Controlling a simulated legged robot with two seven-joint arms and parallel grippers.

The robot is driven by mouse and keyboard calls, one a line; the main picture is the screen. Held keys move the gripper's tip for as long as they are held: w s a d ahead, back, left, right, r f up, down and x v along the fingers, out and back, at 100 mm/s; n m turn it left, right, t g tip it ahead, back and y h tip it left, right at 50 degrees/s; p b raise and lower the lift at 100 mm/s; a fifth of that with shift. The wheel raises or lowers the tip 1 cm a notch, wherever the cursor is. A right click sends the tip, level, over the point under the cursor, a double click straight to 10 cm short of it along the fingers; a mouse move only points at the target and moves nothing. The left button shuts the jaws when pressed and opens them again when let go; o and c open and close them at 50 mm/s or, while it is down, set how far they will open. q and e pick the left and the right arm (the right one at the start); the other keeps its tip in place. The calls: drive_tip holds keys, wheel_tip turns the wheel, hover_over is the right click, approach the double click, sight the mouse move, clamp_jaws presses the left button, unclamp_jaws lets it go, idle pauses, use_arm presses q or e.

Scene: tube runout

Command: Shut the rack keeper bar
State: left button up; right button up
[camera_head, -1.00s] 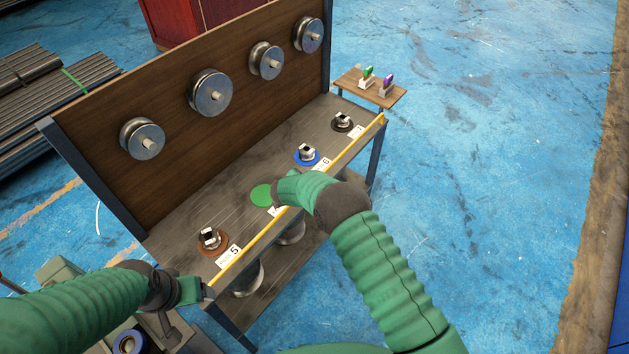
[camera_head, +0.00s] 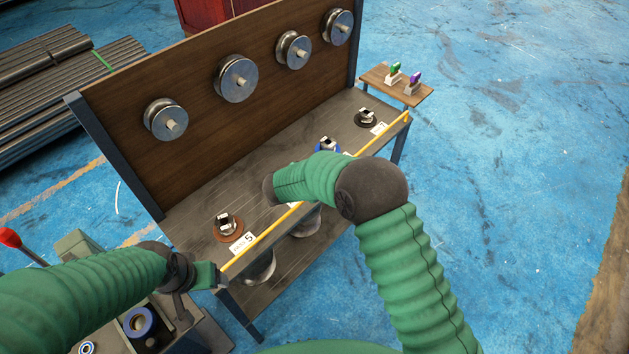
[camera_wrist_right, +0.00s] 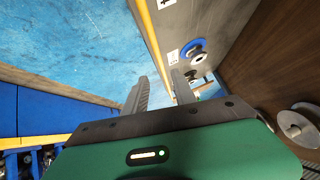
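A yellow bar or strip (camera_head: 254,246) runs along the front edge of the rack's shelf (camera_head: 195,218) and also shows in the right wrist view (camera_wrist_right: 150,35). My right gripper (camera_wrist_right: 160,78) is open in the wrist view, its two grey fingers apart, with the yellow strip seen between them; contact cannot be told. In the head view my right arm hides that gripper and the strip's middle. My left gripper (camera_head: 218,279) is near the shelf's near left corner, its finger opening unclear.
Metal spools (camera_head: 237,80) hang on the wooden back panel. A small side table (camera_head: 397,86) stands beyond the far end. Blue floor to the right is clear.

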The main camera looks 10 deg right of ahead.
drive_tip(key=v, duration=0.4)
